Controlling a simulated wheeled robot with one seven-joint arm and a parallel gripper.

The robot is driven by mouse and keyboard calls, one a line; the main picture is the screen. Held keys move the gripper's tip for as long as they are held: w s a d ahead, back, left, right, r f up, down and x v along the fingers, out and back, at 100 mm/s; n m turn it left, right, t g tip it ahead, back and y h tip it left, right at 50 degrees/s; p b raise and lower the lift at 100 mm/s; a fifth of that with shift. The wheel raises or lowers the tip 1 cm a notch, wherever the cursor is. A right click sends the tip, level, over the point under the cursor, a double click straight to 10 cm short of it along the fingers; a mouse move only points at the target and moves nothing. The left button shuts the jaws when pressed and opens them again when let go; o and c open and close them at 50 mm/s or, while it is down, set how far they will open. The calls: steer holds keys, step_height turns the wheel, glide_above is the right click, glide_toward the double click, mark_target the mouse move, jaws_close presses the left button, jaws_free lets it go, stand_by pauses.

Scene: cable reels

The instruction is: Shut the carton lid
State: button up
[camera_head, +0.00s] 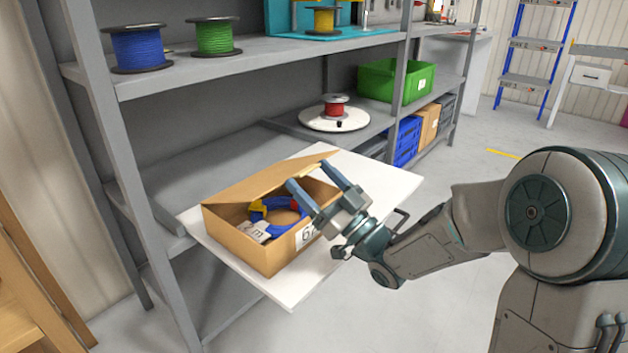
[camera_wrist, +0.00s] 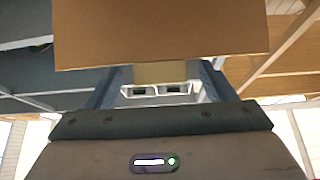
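The brown cardboard carton (camera_head: 262,250) sits on a white pull-out board (camera_head: 385,185). Its lid (camera_head: 265,183) is partly raised, slanting over the box with a gap at the front. Inside lies a blue coil (camera_head: 270,230) with yellow and red parts and a white tag. My gripper (camera_head: 308,173) is at the right side of the carton, by the raised lid edge, its two fingers apart. In the wrist view the lid (camera_wrist: 160,30) fills the top, and a small tan tab is between the spread fingers of my gripper (camera_wrist: 165,70). I cannot tell whether they touch it.
Grey shelving stands behind, with blue (camera_head: 138,47) and green (camera_head: 216,36) cable reels above. A red reel on a white disc (camera_head: 335,117) and a green crate (camera_head: 396,80) stand on the shelf behind. A shelf post rises left of the carton.

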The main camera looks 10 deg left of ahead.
steer(key=p+v, duration=0.1)
steer(key=v, duration=1.2)
steer(key=shift+s+d+f, duration=0.15)
steer(key=shift+d+f, duration=0.05)
steer(key=shift+d, duration=0.15)
